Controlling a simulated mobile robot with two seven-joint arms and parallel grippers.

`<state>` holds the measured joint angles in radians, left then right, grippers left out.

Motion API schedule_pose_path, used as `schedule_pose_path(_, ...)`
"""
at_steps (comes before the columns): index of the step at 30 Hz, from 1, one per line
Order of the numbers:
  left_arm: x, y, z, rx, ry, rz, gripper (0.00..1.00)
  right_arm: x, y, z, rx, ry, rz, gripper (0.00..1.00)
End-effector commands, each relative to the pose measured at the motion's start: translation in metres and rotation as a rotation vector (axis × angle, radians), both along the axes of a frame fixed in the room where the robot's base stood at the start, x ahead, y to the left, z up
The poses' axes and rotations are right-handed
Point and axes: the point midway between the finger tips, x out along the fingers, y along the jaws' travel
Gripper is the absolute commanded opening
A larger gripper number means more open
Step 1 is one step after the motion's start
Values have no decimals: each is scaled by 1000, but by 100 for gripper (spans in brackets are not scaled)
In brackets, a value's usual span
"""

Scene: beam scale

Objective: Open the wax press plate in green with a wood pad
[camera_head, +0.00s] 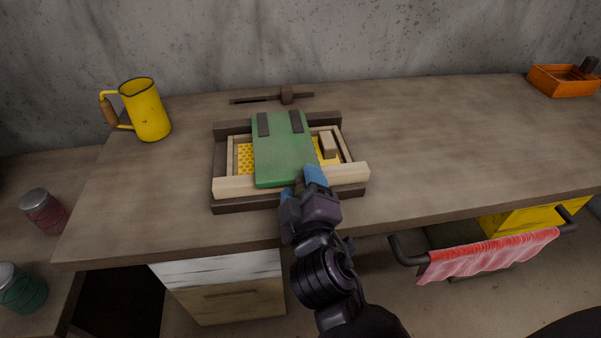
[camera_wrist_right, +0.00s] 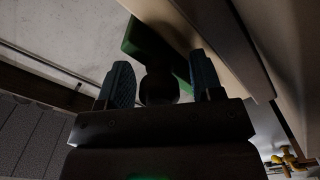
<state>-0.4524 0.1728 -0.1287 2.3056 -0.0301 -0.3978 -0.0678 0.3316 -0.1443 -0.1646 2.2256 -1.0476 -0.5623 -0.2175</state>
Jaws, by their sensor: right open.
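The green press plate (camera_head: 283,150) lies over a wooden frame with yellow honeycomb on the table, its two dark hinge straps at the back. It looks lowered. A small light wood block (camera_head: 328,144) sits inside the frame at its right side. My right gripper (camera_head: 302,187) is at the plate's front edge, its blue fingers open. In the right wrist view, a dark rounded handle (camera_wrist_right: 158,85) stands between the open fingers, in front of the green plate (camera_wrist_right: 146,42). I cannot tell whether the fingers touch it. My left gripper is not in view.
A yellow mug (camera_head: 146,110) stands at the back left. A dark bar-shaped tool (camera_head: 286,96) lies behind the frame. An orange box (camera_head: 561,82) is at the far right. A red towel (camera_head: 490,255) hangs on a front rail. The table right of the frame is clear.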

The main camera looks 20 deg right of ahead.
Motion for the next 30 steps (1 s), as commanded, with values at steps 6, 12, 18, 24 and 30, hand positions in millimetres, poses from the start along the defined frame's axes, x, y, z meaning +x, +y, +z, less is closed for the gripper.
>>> schedule_pose_path(6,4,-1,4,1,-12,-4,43,-1,2,0,0,1,-1,60)
schedule_pose_path(12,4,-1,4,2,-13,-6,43,-1,2,1,0,0,-1,60)
schedule_pose_path(18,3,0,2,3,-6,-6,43,-1,2,0,0,-1,-1,42)
schedule_pose_path(24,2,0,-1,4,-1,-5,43,-1,2,0,1,0,-1,11)
schedule_pose_path(30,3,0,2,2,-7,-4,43,0,2,2,5,0,0,6)
